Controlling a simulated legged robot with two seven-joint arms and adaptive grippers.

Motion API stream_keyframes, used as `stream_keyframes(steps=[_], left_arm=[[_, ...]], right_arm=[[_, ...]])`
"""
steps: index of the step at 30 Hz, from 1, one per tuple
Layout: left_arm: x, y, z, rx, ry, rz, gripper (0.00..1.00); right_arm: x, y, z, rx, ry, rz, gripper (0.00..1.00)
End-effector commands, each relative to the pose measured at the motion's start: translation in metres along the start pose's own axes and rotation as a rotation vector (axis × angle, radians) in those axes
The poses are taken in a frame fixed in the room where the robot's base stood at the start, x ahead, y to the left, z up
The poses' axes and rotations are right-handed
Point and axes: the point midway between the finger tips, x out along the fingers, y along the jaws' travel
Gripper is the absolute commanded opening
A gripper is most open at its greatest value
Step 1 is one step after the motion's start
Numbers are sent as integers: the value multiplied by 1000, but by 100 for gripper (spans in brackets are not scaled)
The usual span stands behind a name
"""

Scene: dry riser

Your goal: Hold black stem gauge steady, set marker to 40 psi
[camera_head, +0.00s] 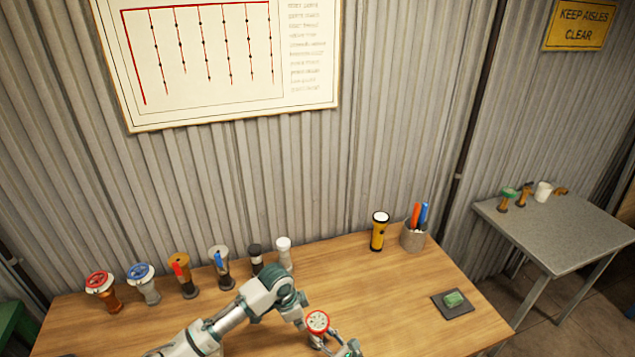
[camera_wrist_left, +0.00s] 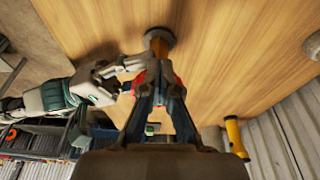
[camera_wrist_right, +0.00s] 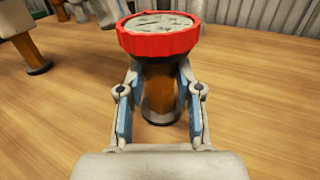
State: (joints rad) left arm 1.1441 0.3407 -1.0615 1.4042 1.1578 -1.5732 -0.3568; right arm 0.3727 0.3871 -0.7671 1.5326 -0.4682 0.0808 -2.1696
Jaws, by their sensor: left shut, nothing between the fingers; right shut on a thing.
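A gauge with a red rim (camera_head: 318,322) stands upright at the table's front middle. In the right wrist view, the gauge (camera_wrist_right: 160,42) has a pale, streaked face, a brass-brown stem and a dark base; the stem does not look black. My right gripper (camera_wrist_right: 157,88) is shut around the stem just under the rim. My left gripper (camera_wrist_left: 160,72) is shut and empty at the red rim; whether it touches cannot be told. In the left wrist view, my right gripper (camera_wrist_left: 108,78) is beside the gauge. No marker or dial figures can be read.
A row of fittings stands behind to the left, from a red-wheel valve (camera_head: 99,282) to a white-capped one (camera_head: 284,252). A yellow flashlight (camera_head: 379,231), a pen cup (camera_head: 413,237) and a dark pad (camera_head: 453,304) with a green block are to the right.

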Motion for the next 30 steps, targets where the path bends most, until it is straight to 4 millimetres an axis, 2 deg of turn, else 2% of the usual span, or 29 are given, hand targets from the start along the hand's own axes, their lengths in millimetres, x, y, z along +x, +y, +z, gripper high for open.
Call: stream_keyframes(steps=[12,30], left_arm=[[0,-11,-2,-1,2,-1,0],[1,-13,-4,2,5,0,0]], right_arm=[[0,2,0,1,0,3,0],[0,3,0,1,-1,5,0]])
